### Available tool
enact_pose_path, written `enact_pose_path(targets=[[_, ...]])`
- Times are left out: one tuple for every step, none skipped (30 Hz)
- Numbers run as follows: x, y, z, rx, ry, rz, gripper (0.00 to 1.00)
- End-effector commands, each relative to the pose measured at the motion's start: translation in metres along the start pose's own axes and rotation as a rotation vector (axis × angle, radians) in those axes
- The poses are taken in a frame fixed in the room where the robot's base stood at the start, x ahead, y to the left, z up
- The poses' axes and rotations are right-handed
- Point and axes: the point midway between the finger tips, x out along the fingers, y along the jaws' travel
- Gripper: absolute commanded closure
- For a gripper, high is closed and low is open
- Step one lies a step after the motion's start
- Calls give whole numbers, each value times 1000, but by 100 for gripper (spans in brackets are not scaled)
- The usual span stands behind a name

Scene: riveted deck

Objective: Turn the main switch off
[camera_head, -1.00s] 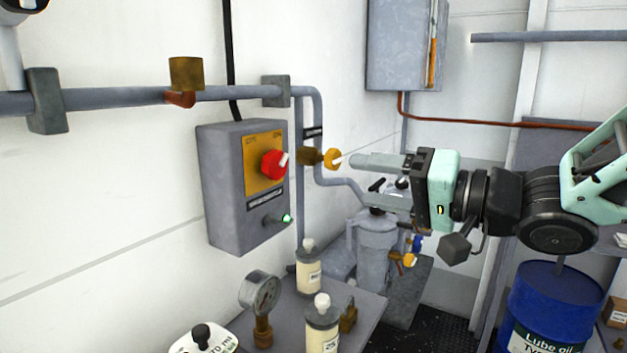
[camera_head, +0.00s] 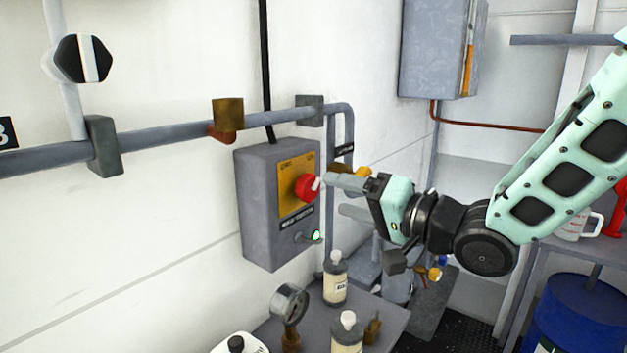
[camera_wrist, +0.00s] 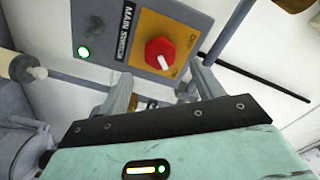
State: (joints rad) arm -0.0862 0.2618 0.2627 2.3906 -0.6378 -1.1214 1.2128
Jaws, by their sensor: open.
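The main switch is a red rotary knob (camera_head: 306,188) with a white pointer, on an orange plate (camera_head: 291,208) of a grey wall box (camera_head: 262,225). The knob also shows in the wrist view (camera_wrist: 157,50), near a "MAIN SWITCH" label (camera_wrist: 126,32). A green lamp (camera_head: 315,236) glows below the knob. My gripper (camera_head: 335,197) is open and empty, its fingers pointing at the box. The upper fingertip lies just right of the knob in the head view; I cannot tell whether it touches. In the wrist view the knob appears beyond the gap between the fingers.
A grey pipe (camera_head: 180,127) with a brass fitting (camera_head: 228,112) runs along the wall above the box. Bottles (camera_head: 336,284) and a pressure gauge (camera_head: 289,304) stand on a bench below. A yellow-handled valve (camera_head: 363,174) is behind the gripper.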

Motion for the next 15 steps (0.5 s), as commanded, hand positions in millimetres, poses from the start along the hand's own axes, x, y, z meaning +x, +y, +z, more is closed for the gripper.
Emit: enact_pose_path(targets=[[11, -2, 1, 2, -4, -2, 34], [18, -2, 1, 3, -3, -3, 34], [25, -2, 0, 2, -3, -2, 34], [31, -2, 0, 2, -3, -2, 34], [36, -2, 1, 1, -4, -2, 34], [42, -2, 0, 2, -2, -2, 34], [46, -2, 0, 2, -2, -1, 34], [50, -2, 0, 1, -2, -2, 34], [55, -2, 0, 2, -2, -2, 34], [58, -1, 0, 2, -2, -1, 34], [61, -1, 0, 2, -1, 0, 34], [63, -1, 0, 1, -1, 0, 34], [65, -1, 0, 1, -1, 0, 34], [66, -1, 0, 1, -1, 0, 34], [68, 0, 0, 1, -1, 0, 34]])
